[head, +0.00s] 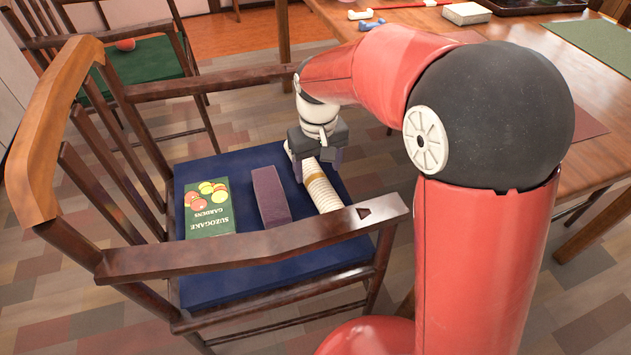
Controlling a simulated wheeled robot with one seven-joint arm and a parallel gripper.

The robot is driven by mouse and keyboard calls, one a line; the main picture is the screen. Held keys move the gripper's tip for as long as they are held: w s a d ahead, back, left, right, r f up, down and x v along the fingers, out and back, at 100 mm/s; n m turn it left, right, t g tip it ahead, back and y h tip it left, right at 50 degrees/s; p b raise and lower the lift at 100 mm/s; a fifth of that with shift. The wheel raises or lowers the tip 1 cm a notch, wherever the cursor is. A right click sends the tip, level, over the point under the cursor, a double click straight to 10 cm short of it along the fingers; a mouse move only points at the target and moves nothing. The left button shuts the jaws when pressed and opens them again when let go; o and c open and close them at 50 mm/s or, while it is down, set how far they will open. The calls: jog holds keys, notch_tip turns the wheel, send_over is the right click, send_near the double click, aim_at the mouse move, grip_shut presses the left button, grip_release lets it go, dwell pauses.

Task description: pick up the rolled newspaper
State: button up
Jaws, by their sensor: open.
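The rolled newspaper (324,196) is a pale, ribbed roll with a tan band near its far end. It lies on the blue seat cushion (310,262) of the near wooden chair, along the cushion's right side. The chair's armrest hides part of its near end. My gripper (315,163) is open and points down at the roll's far end, with dark finger parts on either side of it. I cannot tell whether the fingers touch the roll.
A purple block (270,197) and a green Suzogake Gardens box (208,207) lie left of the roll. The chair's near armrest (250,248) crosses in front. A wooden table (585,160) stands at right. Another chair (148,68) with a green cushion stands behind.

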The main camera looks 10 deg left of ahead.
aim_at(315, 174)
jog(key=f, duration=0.4)
jog(key=shift+w+a+f+b, duration=0.25)
jog(key=shift+a+f+b, duration=0.05)
jog(key=shift+a+b, duration=0.1)
jog(key=c, duration=1.1)
jog(key=shift+c, duration=0.2)
